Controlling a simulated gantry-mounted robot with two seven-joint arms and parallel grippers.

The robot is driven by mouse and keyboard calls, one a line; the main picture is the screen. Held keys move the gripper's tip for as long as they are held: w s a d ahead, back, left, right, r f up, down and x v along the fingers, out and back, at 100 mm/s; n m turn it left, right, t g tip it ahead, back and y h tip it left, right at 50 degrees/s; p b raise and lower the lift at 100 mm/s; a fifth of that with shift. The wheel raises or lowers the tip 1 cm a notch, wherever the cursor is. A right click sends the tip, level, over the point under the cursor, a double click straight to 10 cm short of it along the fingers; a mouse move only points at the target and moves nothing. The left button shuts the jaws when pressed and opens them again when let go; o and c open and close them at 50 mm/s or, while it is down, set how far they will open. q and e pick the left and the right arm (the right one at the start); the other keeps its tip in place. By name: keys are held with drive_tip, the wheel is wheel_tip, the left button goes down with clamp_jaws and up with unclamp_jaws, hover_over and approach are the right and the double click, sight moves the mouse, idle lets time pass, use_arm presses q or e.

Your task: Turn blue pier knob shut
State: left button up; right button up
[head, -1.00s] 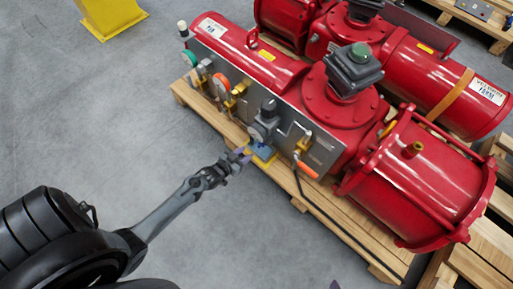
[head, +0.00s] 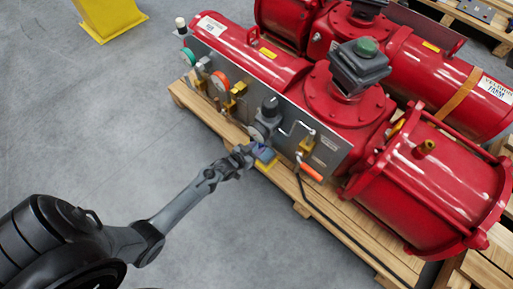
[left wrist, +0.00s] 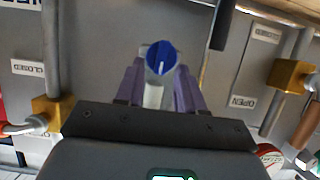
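The blue knob (head: 265,153) sits low on the front of the red valve actuator's grey panel, above a yellow piece. In the left wrist view the blue knob (left wrist: 160,58) faces me, round with a white pointer line. My left gripper (head: 248,156) is at the knob, reaching in from the lower left. Its two purple fingers (left wrist: 158,82) stand apart, one on each side just below the knob face. I cannot tell whether they touch it. A pale part shows between the fingers. My right gripper is not in view.
A dark hose runs down over the wooden pallet (head: 345,235).

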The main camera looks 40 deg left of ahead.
use_arm(q)
clamp_jaws()
idle(0.6)
